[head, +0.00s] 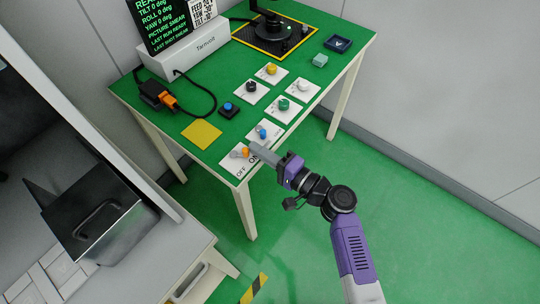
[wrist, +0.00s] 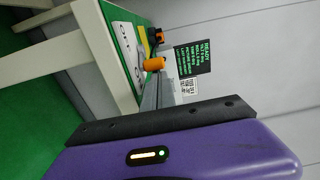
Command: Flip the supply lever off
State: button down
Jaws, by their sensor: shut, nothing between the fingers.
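The supply lever has an orange end (head: 243,152) and sits on a white plate (head: 232,163) marked OFF and ON at the near corner of the green table. In the wrist view the orange end (wrist: 154,64) shows just beyond my fingertips. My gripper (head: 256,147) is shut and empty, its grey fingers close to the right side of the lever, over the ON side of the plate. I cannot tell whether the fingers touch the lever. The fingers partly cover the ON marking.
A plate with a blue knob (head: 262,132) lies just behind my fingers. More knob plates, a blue push button (head: 228,109) and a yellow square (head: 201,134) are farther back. A display box (head: 185,57) and a gimbal camera on a mat (head: 272,40) stand at the back.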

jog(key=shift+w+a, duration=0.2)
jog(key=shift+a, duration=0.15)
